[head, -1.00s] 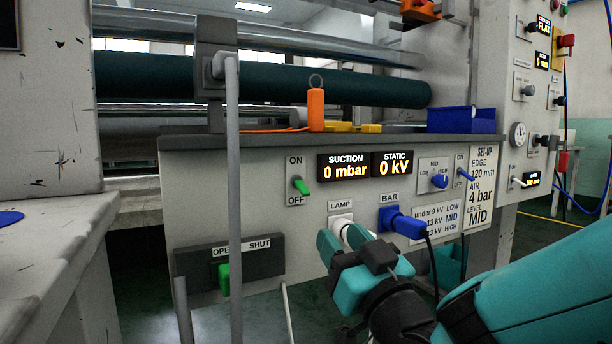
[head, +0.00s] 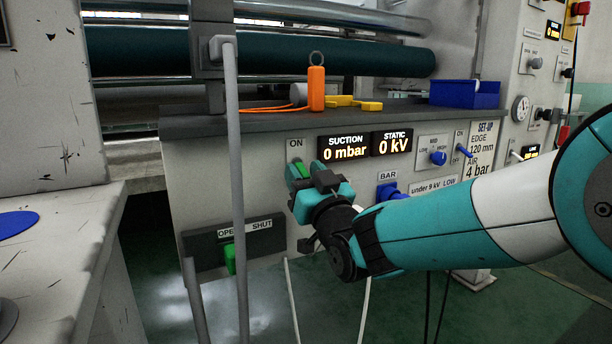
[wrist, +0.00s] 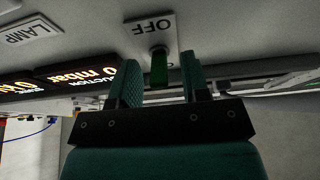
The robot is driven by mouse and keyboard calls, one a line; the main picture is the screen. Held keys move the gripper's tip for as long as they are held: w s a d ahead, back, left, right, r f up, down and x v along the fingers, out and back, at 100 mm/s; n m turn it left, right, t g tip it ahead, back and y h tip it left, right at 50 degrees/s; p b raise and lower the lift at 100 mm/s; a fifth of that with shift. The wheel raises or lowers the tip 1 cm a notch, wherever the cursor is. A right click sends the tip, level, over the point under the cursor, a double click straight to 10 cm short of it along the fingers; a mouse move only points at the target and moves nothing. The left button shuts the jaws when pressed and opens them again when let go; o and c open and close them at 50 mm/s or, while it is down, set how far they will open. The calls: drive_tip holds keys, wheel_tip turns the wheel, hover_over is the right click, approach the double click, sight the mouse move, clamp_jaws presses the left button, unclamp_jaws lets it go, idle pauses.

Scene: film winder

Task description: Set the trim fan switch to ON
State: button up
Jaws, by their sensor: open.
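An ON/OFF switch plate (head: 296,148) with a green lever (head: 303,169) is on the grey front panel, left of the SUCTION display. No trim fan label is readable. My gripper (head: 305,173) is in front of this plate and hides its lower part; only ON reads in the head view. In the wrist view the plate (wrist: 152,27) appears upside down with OFF readable. There the green lever (wrist: 159,68) stands between the two fingers of my open gripper (wrist: 162,78), with a gap on each side. Which way the lever leans now is hard to tell.
The SUCTION display (head: 344,147) reads 0 mbar and the STATIC display (head: 391,142) 0 kV. A grey upright bar (head: 235,190) stands left of my gripper. The OPEN/SHUT slide (head: 229,258) is below left. A blue BAR plug (head: 388,191) is to the right.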

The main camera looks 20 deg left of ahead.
clamp_jaws()
